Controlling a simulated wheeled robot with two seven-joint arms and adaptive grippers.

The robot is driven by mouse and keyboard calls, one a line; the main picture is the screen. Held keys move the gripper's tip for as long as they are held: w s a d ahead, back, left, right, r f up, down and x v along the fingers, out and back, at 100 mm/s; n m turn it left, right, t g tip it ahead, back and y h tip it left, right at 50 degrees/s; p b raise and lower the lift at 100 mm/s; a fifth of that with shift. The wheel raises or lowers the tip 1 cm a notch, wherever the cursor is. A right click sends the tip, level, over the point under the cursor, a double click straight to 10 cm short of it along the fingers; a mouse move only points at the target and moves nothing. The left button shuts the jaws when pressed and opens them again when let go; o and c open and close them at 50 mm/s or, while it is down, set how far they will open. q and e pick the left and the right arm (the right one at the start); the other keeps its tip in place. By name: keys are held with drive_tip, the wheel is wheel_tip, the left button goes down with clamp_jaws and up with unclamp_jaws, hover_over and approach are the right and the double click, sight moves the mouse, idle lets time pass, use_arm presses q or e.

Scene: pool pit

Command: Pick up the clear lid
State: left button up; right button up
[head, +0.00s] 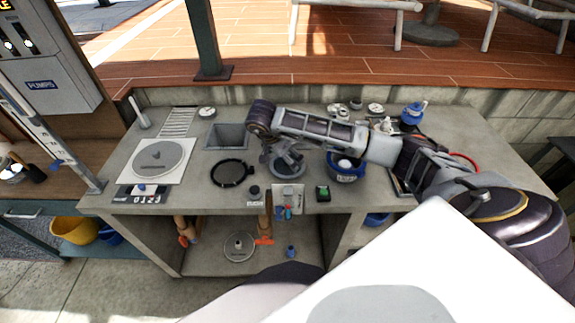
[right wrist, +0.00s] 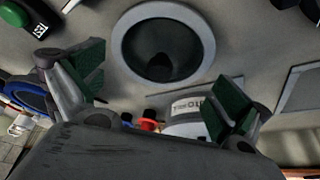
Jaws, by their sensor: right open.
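A round piece with a grey rim and a dark, see-through-looking middle lies on the bench and appears to be the clear lid (right wrist: 124,51). In the head view it is partly hidden under my right gripper (head: 289,157). In the right wrist view my right gripper (right wrist: 158,95) is open and empty, its green-padded fingers spread to either side of and short of the rim. I see no contact with the rim. My left gripper is not in view.
A green button box (head: 322,193) and a grey plate (head: 288,190) sit in front. A square basin (head: 227,137) is at back left.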

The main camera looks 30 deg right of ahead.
drive_tip(key=shift+x, duration=1.6)
drive_tip(key=shift+r, duration=0.1)
